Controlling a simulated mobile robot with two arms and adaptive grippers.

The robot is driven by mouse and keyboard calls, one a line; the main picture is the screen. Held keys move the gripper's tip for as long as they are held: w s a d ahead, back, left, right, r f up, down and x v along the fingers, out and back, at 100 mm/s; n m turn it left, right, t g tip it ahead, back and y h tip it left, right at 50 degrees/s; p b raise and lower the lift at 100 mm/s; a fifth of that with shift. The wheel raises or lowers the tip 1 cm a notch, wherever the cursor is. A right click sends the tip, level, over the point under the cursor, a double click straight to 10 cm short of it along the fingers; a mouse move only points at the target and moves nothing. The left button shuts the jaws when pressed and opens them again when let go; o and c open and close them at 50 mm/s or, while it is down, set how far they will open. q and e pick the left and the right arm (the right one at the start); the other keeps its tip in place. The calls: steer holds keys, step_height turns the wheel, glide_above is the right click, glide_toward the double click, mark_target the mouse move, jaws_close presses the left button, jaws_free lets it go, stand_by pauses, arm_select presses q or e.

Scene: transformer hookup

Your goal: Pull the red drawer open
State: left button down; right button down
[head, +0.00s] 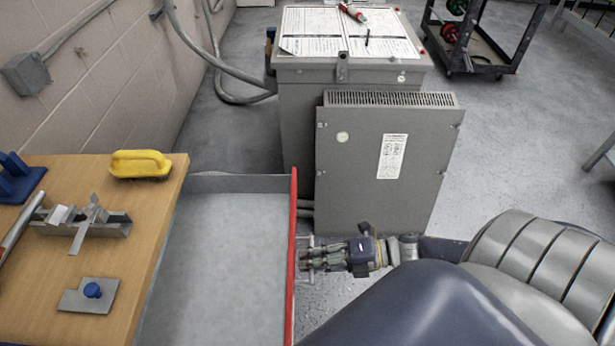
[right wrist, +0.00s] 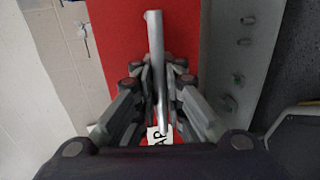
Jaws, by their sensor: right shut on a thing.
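The red drawer stands pulled out from the wooden workbench, and the thin top edge of its red front (head: 293,230) shows in the head view. Its grey inside (head: 225,260) is open to view and looks empty. In the right wrist view the red front face (right wrist: 112,45) fills the upper middle, with a metal bar handle (right wrist: 153,40) standing out from it. My right gripper (head: 306,258) is at the outer side of the red front. Its fingers are shut around the handle. A label with black letters is partly hidden by the fingers. My left gripper is not in view.
The wooden bench top (head: 70,255) holds a yellow-handled brush (head: 140,163), a metal vise (head: 85,222) and a small plate with a blue knob (head: 90,295). A grey transformer cabinet (head: 345,110) with a loose grey panel (head: 375,190) stands behind the drawer.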

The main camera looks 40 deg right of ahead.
steer(key=c, duration=1.7)
jaws_free()
steer(key=shift+r, duration=0.1)
steer(key=v, duration=1.2)
